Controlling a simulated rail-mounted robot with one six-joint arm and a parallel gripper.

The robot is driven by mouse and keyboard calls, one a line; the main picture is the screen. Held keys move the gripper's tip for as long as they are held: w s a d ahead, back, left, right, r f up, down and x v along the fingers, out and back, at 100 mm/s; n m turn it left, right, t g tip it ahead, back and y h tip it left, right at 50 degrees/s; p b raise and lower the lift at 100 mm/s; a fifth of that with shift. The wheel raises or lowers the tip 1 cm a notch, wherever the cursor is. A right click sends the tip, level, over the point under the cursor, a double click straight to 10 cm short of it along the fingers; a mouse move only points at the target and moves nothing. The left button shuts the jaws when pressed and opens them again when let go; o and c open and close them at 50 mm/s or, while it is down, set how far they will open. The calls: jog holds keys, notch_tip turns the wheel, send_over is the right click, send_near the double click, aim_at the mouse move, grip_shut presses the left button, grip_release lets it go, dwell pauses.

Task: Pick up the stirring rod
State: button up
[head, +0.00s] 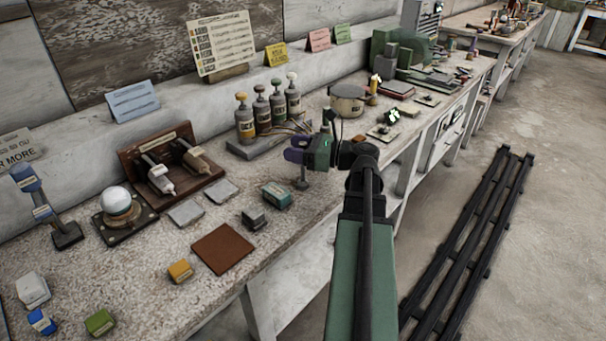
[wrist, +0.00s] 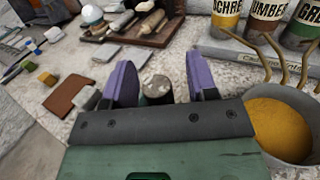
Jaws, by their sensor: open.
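My gripper (head: 292,152) is open above the bench, with its two purple fingers apart. In the wrist view, a dark, short cylinder with a pale speckled top (wrist: 157,86) shows between the fingers (wrist: 158,85); its lower part is hidden by my gripper. In the head view, a small grey piece (head: 303,184) stands on the bench just below the fingers. I cannot tell for sure which thing is the stirring rod. Thin curved brass-coloured prongs (wrist: 272,50) rise at the right of the wrist view, beside a pot of ochre material (wrist: 280,130).
Several labelled bottles (head: 245,120) stand on a grey base behind my gripper. A round pot (head: 352,98) is to the right. A brown square mat (head: 223,249), a teal box (head: 277,195) and a dark grey block (head: 254,218) lie left and in front. A white sphere (head: 116,200) sits further left.

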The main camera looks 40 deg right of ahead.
grip_shut()
